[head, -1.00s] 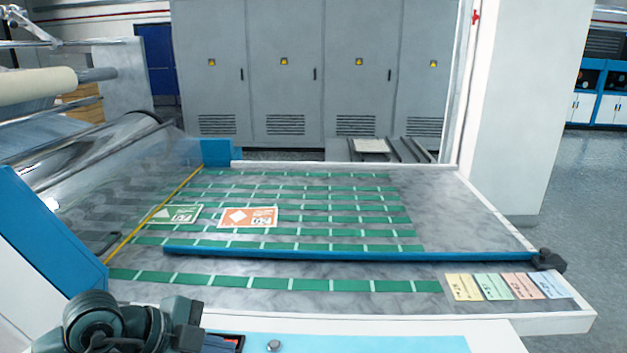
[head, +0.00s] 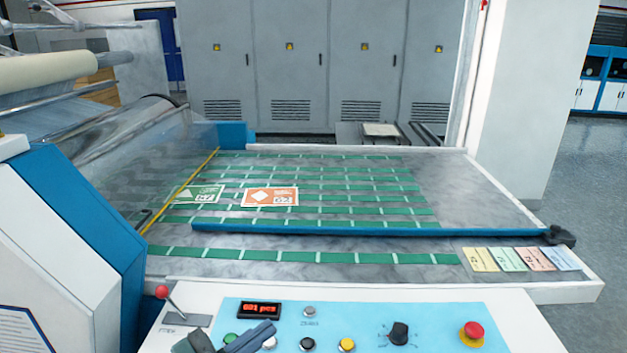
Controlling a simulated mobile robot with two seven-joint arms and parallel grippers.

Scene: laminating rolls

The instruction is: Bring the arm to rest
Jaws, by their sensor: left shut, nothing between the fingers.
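My left gripper (head: 262,331) shows at the bottom edge of the head view, low over the control panel (head: 300,312). Its dark fingers are shut with nothing between them and point up and right. They cover part of the panel near its buttons; I cannot tell whether they touch it. The rest of the left arm is out of the frame. My right gripper is not in view.
The panel has a red-knobbed lever (head: 162,293), a black dial (head: 399,333) and a red stop button (head: 472,333). Beyond it, a green card (head: 199,194) and an orange card (head: 270,197) lie on the feed table (head: 480,190), behind a blue bar (head: 340,230).

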